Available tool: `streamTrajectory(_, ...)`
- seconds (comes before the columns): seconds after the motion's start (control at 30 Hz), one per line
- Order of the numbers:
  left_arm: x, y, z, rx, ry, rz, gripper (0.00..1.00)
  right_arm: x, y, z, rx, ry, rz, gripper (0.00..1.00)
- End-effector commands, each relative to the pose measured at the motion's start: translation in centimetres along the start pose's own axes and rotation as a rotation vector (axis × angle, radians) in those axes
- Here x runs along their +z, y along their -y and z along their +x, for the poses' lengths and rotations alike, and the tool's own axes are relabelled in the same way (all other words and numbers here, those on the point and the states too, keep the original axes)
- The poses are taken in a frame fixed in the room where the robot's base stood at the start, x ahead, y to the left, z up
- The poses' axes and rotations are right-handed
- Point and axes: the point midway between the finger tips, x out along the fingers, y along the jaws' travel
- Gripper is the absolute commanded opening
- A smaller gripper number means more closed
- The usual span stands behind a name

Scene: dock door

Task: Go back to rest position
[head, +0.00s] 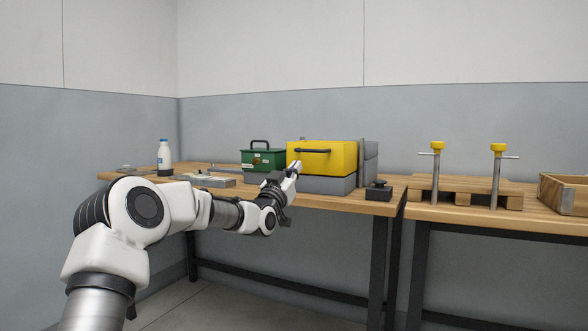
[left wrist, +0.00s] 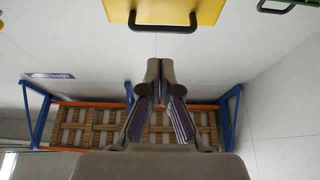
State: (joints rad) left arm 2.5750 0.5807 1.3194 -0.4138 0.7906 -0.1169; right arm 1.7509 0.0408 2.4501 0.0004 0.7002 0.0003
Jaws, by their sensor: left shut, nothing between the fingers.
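My left arm reaches in from the left in the head view. Its gripper (head: 296,167) is in front of the yellow box (head: 345,154), below and left of the box's black handle (head: 313,151). In the left wrist view the gripper (left wrist: 160,66) is shut with its fingertips together and nothing between them. The yellow box (left wrist: 205,10) and its handle show at the top of that view, apart from the fingertips. My right gripper is in neither view.
A wooden workbench (head: 340,202) carries a green box (head: 262,160), a white bottle (head: 164,156) and a small black block (head: 378,192). On the right bench are a pallet (head: 465,188), two yellow-topped posts and a wooden crate (head: 564,195). Floor shows below the benches.

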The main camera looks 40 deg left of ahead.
Motion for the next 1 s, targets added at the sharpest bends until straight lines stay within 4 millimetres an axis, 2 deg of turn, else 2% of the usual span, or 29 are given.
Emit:
streamTrajectory(0.57,0.1,0.0,-0.2,0.0,-0.002,0.001,0.0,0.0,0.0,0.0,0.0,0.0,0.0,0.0)
streamTrajectory(0.67,1.6,-0.3,-0.2,0.004,0.024,0.007,0.0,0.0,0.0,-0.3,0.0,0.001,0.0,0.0)
streamTrajectory(0.77,6.0,-2.7,-0.3,0.042,0.096,0.038,0.0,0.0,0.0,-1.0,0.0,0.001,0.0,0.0)
streamTrajectory(0.83,10.6,-5.7,-1.3,0.089,0.176,0.06,0.0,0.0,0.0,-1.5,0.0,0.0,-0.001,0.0)
streamTrajectory(0.87,12.8,-7.0,-2.0,0.11,0.216,0.066,0.0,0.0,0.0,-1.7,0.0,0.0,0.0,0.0)
streamTrajectory(0.9,15.8,-8.9,-3.4,0.14,0.274,0.072,0.0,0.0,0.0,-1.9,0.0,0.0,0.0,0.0)
streamTrajectory(0.97,20.1,-11.4,-5.8,0.178,0.364,0.076,0.0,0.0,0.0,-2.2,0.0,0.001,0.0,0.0)
streamTrajectory(1.0,22.9,-13.0,-7.7,0.202,0.425,0.076,0.0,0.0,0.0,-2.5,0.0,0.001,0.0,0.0)
